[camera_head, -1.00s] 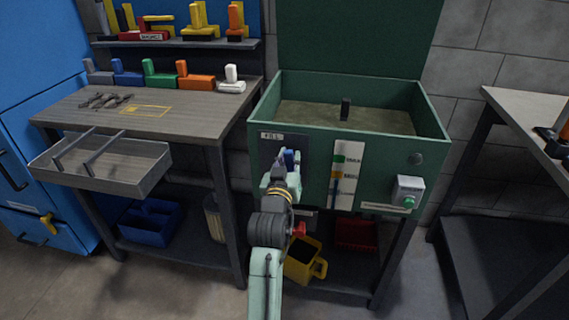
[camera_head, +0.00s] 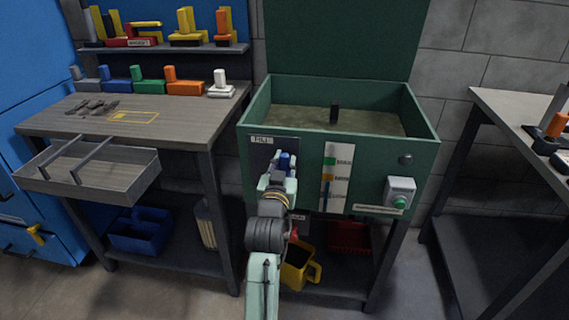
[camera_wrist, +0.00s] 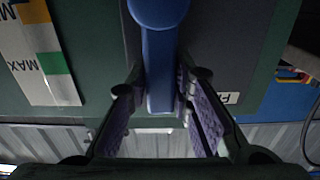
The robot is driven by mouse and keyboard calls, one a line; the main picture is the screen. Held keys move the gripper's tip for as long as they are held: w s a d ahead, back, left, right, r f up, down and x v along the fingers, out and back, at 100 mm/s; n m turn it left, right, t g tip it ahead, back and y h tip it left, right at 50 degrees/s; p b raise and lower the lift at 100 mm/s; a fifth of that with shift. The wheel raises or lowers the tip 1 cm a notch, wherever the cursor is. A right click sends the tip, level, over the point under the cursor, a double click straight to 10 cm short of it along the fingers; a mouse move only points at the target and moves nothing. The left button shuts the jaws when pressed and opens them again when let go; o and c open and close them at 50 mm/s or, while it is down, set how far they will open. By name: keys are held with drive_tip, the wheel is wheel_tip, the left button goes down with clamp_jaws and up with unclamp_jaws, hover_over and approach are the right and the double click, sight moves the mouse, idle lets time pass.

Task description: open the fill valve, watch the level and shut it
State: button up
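The fill valve's blue lever (camera_head: 284,160) is on the dark panel at the left of the green tank's front. In the wrist view the lever (camera_wrist: 161,70) hangs between my fingers, pointing towards the palm. My gripper (camera_head: 277,180) is open around it; in the wrist view (camera_wrist: 158,110) a gap shows on the left and the right pad is close to it. Contact is unclear. The level gauge (camera_head: 335,172) is a white strip with a green MAX mark and an orange lower mark. Blue shows low in it, near or below the orange mark. The wrist view shows only part of the gauge (camera_wrist: 40,55).
A grey box with a green button (camera_head: 399,193) sits at the tank's right front. A workbench (camera_head: 180,130) with an open drawer (camera_head: 95,180) stands left, another table (camera_head: 520,115) right. A yellow container (camera_head: 300,270) is below the tank.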

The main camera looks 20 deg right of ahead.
drive_tip(key=o, duration=0.4)
drive_tip(key=shift+s, duration=0.1)
drive_tip(key=v, duration=1.2)
